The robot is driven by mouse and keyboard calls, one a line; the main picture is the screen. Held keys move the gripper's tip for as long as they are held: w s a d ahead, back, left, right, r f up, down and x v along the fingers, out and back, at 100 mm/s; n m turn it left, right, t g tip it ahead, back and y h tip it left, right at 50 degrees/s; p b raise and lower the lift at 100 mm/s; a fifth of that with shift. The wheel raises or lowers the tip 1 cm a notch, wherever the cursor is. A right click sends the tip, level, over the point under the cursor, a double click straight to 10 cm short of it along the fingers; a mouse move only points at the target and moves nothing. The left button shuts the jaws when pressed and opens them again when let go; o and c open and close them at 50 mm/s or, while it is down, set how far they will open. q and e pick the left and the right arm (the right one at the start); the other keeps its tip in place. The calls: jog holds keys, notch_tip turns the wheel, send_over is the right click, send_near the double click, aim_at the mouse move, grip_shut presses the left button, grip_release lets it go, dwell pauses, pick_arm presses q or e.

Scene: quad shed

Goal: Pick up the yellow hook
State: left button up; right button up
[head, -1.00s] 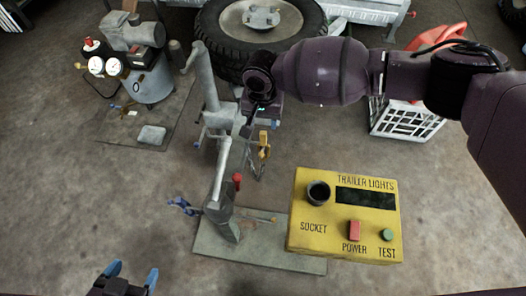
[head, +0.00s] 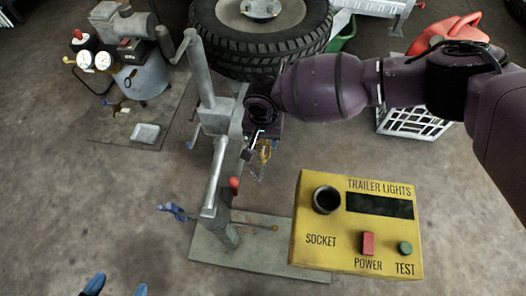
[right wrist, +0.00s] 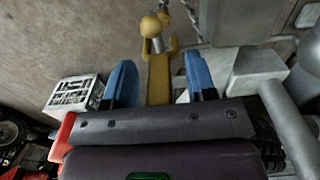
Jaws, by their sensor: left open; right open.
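The yellow hook (head: 264,151) hangs by the grey trailer jack in the head view, with a chain below it. In the right wrist view the yellow hook (right wrist: 158,75) lies between the two blue fingers of my right gripper (right wrist: 160,84), with gaps visible on both sides. My right gripper (head: 260,136) is open and close to the hook in the head view, partly hidden by its own arm. My left gripper (head: 117,287) is open and empty at the bottom left edge, only its blue fingertips showing.
The grey jack (head: 213,125) stands left of the hook on a base plate (head: 262,259). A yellow trailer lights box (head: 338,236) is in front right. A tyre (head: 262,45) lies behind. A white crate (head: 408,122) is right, and a compressor (head: 142,78) is left.

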jog(key=shift+f, duration=0.15)
grip_shut()
dwell(0.4)
